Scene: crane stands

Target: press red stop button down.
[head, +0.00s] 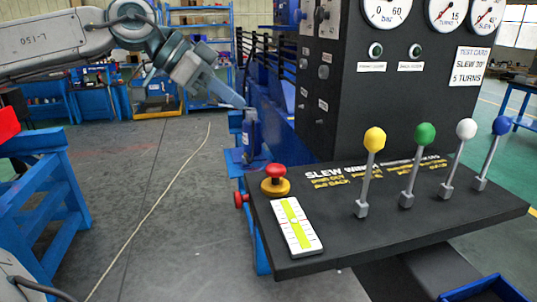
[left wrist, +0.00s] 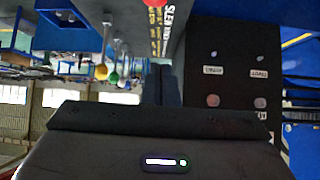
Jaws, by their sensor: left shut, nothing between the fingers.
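In the left wrist view the closed fingers (left wrist: 161,85) show, and a red round thing (left wrist: 155,3), likely the button, is cut by the top edge. My right gripper is not in view.
Levers with yellow (head: 375,140), green (head: 425,135), white (head: 466,129) and blue (head: 501,126) knobs stand right of the button. A white-yellow scale plate (head: 296,227) lies in front of it. A red knob (head: 240,200) sticks out at the desk's left side. A dark gauge panel (head: 400,90) rises behind.

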